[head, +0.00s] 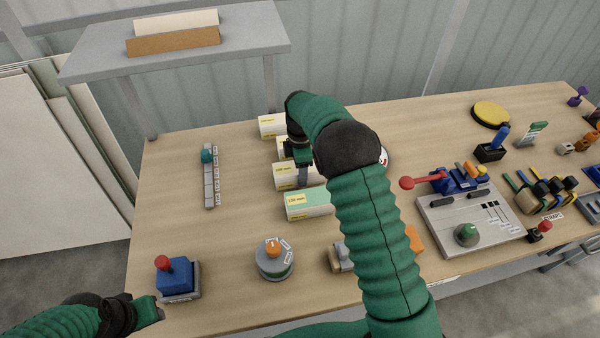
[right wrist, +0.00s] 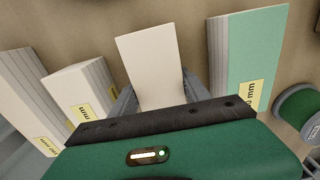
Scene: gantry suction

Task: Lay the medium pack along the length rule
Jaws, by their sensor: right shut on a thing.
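A row of packs with yellow labels lies on the table. My right gripper (head: 303,172) is over the white pack (head: 287,178) beside the green-topped pack (head: 308,204), shut on it. The right wrist view shows this white pack (right wrist: 150,65) between the fingers, with the green-topped pack (right wrist: 250,55) to its right. I cannot read its label to confirm its size. The length rule (head: 210,187), a grey strip with a teal block at its far end, lies left of the packs. My left gripper (head: 152,310) is at the lower left, its jaws unclear.
Two other white packs (head: 271,126) (head: 283,149) lie behind the held one. A round dial (head: 275,260) and a blue block with a red knob (head: 178,278) stand in front. A grey shelf (head: 180,45) rises behind. The table around the rule is clear.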

